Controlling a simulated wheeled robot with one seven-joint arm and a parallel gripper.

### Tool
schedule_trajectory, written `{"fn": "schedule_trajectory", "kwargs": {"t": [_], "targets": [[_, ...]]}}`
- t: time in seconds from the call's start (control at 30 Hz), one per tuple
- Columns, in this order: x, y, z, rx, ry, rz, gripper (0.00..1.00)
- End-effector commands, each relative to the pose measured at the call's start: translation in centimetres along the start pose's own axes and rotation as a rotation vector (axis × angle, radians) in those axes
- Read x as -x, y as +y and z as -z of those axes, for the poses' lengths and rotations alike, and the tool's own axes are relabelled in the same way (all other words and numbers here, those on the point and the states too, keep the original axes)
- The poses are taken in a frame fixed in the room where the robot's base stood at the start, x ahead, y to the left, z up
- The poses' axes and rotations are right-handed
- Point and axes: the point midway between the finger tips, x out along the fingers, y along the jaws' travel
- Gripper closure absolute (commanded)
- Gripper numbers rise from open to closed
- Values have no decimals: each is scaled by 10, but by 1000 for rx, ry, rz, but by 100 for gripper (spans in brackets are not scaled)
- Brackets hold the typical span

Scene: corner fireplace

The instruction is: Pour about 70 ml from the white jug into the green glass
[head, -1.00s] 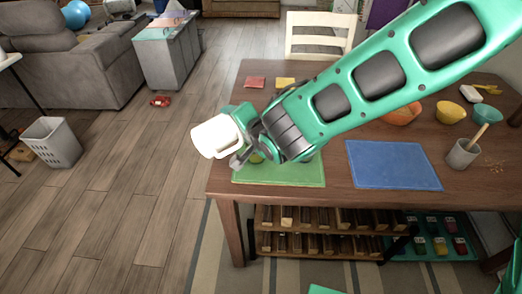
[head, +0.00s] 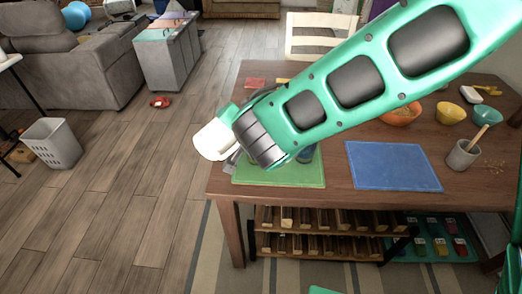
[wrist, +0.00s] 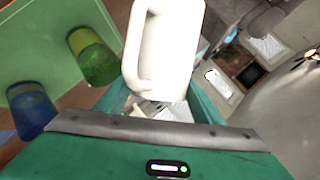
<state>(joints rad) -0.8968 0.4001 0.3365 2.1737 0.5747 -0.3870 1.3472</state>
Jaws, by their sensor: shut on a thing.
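The white jug (head: 212,139) is held in my gripper (head: 230,152), off the left edge of the table. In the wrist view the jug (wrist: 172,50) stands between the jaws, with its handle on the left side. The green glass (wrist: 93,56) shows in the wrist view on the green mat, left of the jug and apart from it. In the head view my arm hides the green glass. I cannot see the jug's mouth or any liquid, and its exact tilt is unclear.
A blue glass (wrist: 30,108) stands near the green glass; a bit of it shows past my arm in the head view (head: 306,154). The green mat (head: 290,178) and a blue mat (head: 392,166) lie on the wooden table. Bowls stand at the right.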

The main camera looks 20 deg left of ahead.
Motion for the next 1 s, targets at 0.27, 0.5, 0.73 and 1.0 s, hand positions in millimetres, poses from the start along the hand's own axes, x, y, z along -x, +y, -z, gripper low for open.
{"fn": "schedule_trajectory", "kwargs": {"t": [0.27, 0.5, 0.73, 1.0], "targets": [[-7, 1, -13, 179, 76, -71, 100], [-15, 0, -32, 315, 136, -131, 100], [-24, 1, -49, 440, 192, -185, 100], [-28, -6, -64, 605, 264, -258, 100]]}}
